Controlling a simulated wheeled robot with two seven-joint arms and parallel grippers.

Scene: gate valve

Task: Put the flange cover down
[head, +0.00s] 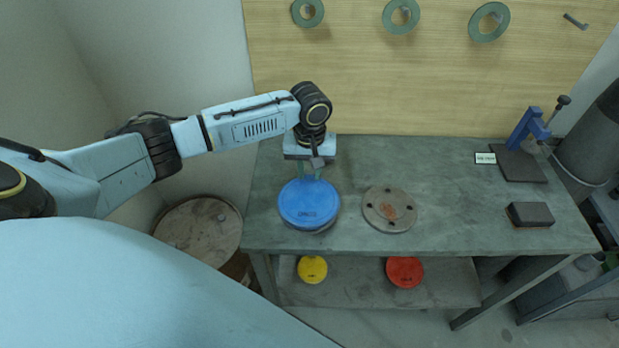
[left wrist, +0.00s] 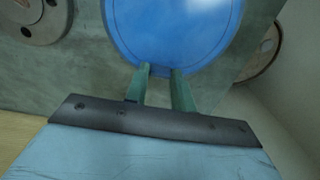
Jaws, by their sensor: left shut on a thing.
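The flange cover is a round blue disc (head: 309,204) with dark lettering, at the left end of the grey workbench (head: 350,160). My left gripper (head: 310,178) reaches down from behind it and is shut on its far edge. In the left wrist view the green fingers (left wrist: 162,80) meet the rim of the blue cover (left wrist: 175,30). A dark rim shows just below the cover's near edge, so it lies on or just over something round; contact is hard to tell. My right gripper is not in view.
A grey metal flange (head: 389,209) lies right of the cover. Yellow (head: 312,269) and red (head: 405,271) discs sit on the lower shelf. A black block (head: 530,214) and a blue clamp stand (head: 528,128) are at the right. Green rings (head: 401,15) hang behind. The bench's middle right is clear.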

